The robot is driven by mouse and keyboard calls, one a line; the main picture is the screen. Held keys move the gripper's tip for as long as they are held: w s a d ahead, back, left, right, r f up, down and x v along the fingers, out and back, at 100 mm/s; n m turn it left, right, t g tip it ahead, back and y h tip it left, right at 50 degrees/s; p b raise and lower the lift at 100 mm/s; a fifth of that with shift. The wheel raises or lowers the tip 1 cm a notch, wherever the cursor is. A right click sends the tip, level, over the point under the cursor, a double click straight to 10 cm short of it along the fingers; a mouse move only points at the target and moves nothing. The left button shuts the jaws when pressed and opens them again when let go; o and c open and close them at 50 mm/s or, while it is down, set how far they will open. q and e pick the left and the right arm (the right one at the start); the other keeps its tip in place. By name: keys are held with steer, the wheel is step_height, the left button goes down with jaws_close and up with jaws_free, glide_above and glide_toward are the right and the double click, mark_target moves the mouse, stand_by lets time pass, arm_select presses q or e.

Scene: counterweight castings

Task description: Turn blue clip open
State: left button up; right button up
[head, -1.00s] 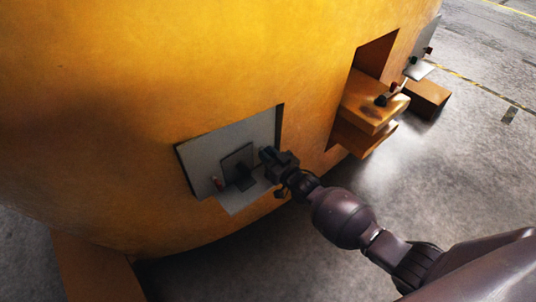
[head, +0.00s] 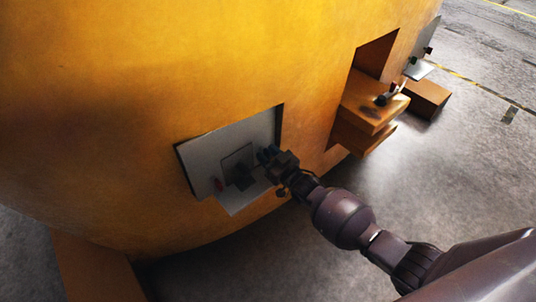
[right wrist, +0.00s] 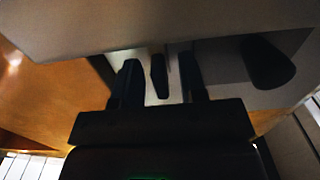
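My right gripper (head: 268,154) is at the right part of a grey plate (head: 205,150) set in a recess of the large yellow casting. In the right wrist view its two dark fingers (right wrist: 160,84) stand apart. A narrow dark upright piece (right wrist: 159,76) shows between them, with gaps on both sides; it may be the blue clip, but its colour is too dark to tell. In the head view the fingers cover that spot. My left gripper is out of view.
The yellow casting (head: 130,80) fills the left and middle. An orange ledge (head: 368,108) with small dark and red parts juts out at right. A dark rounded part (right wrist: 267,62) is right of the fingers in the wrist view. Grey floor (head: 450,165) is open at right.

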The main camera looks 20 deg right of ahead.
steer(key=shift+s+d, duration=0.1)
steer(key=shift+s, duration=0.15)
steer(key=p+v, duration=0.2)
steer(key=v, duration=0.8)
steer(key=shift+s, duration=0.15)
